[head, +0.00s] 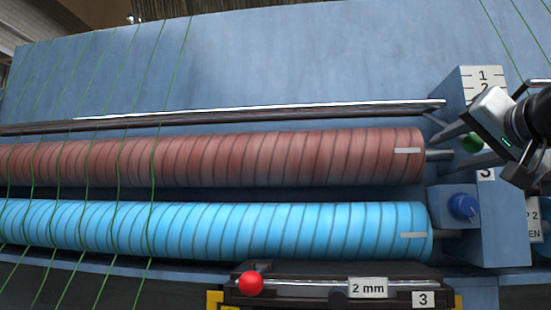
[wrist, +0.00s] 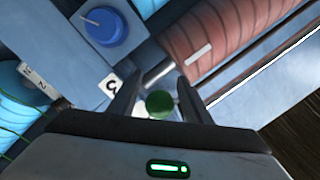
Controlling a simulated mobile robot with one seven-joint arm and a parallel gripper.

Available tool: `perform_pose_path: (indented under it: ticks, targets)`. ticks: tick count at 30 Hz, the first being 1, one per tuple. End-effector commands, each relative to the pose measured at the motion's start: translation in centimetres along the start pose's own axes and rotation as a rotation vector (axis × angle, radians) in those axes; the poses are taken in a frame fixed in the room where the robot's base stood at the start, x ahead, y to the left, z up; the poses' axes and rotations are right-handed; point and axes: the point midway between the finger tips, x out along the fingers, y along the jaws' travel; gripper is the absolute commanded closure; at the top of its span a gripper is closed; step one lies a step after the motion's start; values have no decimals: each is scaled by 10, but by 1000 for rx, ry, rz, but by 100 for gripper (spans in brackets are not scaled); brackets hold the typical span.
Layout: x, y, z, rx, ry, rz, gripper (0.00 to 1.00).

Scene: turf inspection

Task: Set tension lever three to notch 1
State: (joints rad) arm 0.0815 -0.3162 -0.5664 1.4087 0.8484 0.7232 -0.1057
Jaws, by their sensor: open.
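The tension lever shows as a green ball knob (head: 473,142) beside the upright post at the right end of the red roller. A "3" label (head: 486,174) is just below it, partly covered by my gripper. A notch plate (head: 481,78) with "1" and "2" tops the post; its lower part is hidden. My gripper (head: 456,147) reaches in from the right with fingers open on either side of the knob. In the wrist view the green knob (wrist: 160,104) sits between the two open fingers (wrist: 157,92); I cannot tell if either touches it.
A red roller (head: 250,158) and blue roller (head: 250,231) run leftward, with green strands across them. A blue dial (head: 463,207) is close below the lever. A red ball (head: 250,283) is on a rail below, near a "2 mm" tag (head: 368,288). A metal rod (head: 250,112) lies above.

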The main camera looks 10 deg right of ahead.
Motion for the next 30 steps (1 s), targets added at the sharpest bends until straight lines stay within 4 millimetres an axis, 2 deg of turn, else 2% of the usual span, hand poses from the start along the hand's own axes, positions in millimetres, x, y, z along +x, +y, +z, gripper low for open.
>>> perform_pose_path:
  ticks: [5, 13, 30]
  targets:
    - [0, 0, 0, 0, 0, 0, 56]
    - [-1, 0, 0, 1, 0, 0, 100]
    - [-5, -13, 1, 0, 5, -3, 100]
